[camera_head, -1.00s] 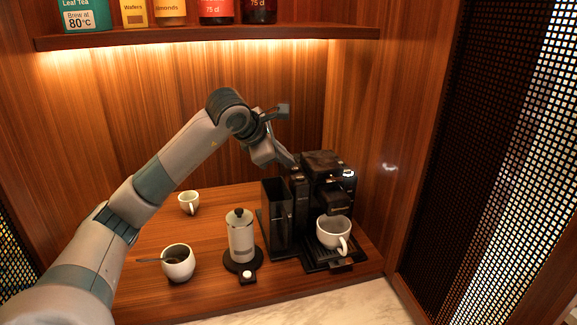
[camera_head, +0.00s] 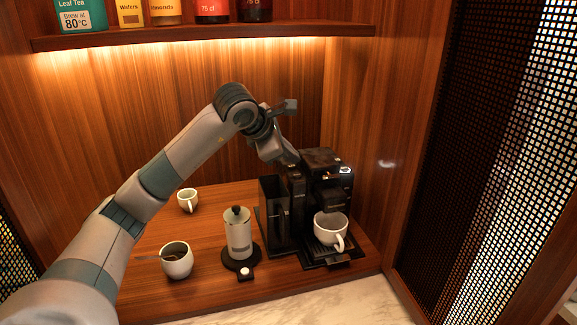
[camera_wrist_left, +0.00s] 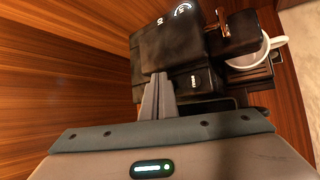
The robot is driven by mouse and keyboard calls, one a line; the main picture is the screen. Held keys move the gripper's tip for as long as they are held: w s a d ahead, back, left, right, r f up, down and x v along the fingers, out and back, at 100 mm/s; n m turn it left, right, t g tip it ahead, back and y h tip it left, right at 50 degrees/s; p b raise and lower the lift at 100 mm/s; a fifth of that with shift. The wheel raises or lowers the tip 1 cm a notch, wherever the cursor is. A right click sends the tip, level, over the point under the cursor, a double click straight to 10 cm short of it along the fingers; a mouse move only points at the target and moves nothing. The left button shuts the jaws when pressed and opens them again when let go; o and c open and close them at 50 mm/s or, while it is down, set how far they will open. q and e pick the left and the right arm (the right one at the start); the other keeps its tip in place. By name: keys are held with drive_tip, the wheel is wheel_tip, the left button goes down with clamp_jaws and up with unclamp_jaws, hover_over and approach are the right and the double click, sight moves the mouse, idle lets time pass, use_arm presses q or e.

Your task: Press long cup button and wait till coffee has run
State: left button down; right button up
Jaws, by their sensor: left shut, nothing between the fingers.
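The black coffee machine (camera_head: 322,160) stands at the right of the wooden counter, and it also shows in the left wrist view (camera_wrist_left: 177,38). A white cup (camera_head: 329,229) sits on its drip tray under the spout; in the wrist view this cup (camera_wrist_left: 262,50) is partly hidden by the spout. I see no coffee stream. My left gripper (camera_head: 294,160) is shut and empty at the machine's top left edge. My right gripper is not in view.
A white canister (camera_head: 238,236) on a black base stands left of the machine. A cup with a spoon (camera_head: 177,263) and a small cup (camera_head: 188,200) are further left. A shelf (camera_head: 205,36) runs above; a wooden side wall is close on the right.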

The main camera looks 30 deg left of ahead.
use_arm(q)
drive_tip(key=r, duration=0.1)
drive_tip(key=r+p, duration=0.2)
drive_tip(key=shift+w+d+r, duration=0.15)
drive_tip(key=shift+w+d, duration=0.05)
drive_tip(key=shift+d, duration=0.1)
drive_tip(key=shift+w+d+r+p, duration=0.1)
drive_tip(key=shift+d+r+p, duration=0.35)
drive_tip(key=shift+r, duration=0.25)
drive_tip(key=shift+d+r, duration=0.1)
drive_tip(key=shift+r, duration=0.05)
drive_tip(key=shift+a, duration=0.4)
drive_tip(key=shift+d, duration=0.1)
